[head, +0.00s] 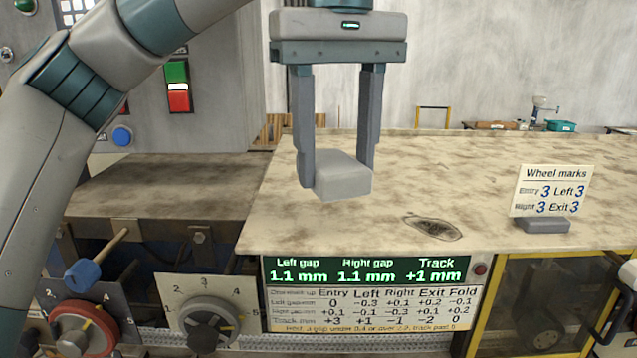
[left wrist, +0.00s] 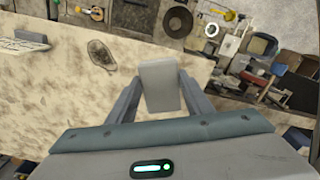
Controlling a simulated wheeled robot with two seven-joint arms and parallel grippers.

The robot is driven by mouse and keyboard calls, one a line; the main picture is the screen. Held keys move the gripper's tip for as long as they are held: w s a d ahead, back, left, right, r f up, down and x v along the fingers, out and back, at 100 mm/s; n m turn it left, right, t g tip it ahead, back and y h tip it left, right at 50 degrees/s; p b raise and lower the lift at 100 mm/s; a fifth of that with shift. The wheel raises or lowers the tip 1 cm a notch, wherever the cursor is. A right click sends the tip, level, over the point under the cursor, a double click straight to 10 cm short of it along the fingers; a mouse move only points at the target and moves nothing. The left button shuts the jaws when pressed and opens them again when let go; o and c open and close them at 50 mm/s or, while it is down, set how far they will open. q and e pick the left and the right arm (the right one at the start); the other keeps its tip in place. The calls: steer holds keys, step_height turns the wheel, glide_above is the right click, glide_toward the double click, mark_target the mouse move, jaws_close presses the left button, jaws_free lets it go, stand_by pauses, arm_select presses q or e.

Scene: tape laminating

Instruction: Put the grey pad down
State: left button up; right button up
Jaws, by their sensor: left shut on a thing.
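The grey pad (head: 343,178) is a small light grey block between the fingers of my left gripper (head: 338,175). The gripper points down and is shut on the pad, over the stained beige tabletop (head: 430,165). The pad is at or close above the surface; I cannot tell whether it touches. In the left wrist view the pad (left wrist: 160,86) sits between the fingertips (left wrist: 160,97), near the edge of the top.
A "Wheel marks" card (head: 553,190) stands on a grey base at the right of the top. A dark oval mark (head: 433,228) lies nearer the front edge. Below are a green gap display (head: 368,270) and numbered dials (head: 205,322). The top right of the pad is largely clear.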

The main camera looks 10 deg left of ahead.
mark_target(319, 161)
arm_select(q)
steer(key=shift+w+a+f+p, duration=0.15)
steer(key=shift+a+f, duration=0.2)
steer(key=shift+a, duration=0.2)
steer(key=shift+w+a+f+p, duration=0.15)
steer(key=shift+a+f, duration=0.15)
steer(key=shift+a, duration=0.25)
steer(key=shift+d, duration=0.1)
steer(key=shift+f+p, duration=1.15)
steer(key=shift+f, duration=0.85)
steer(key=shift+f, duration=0.1)
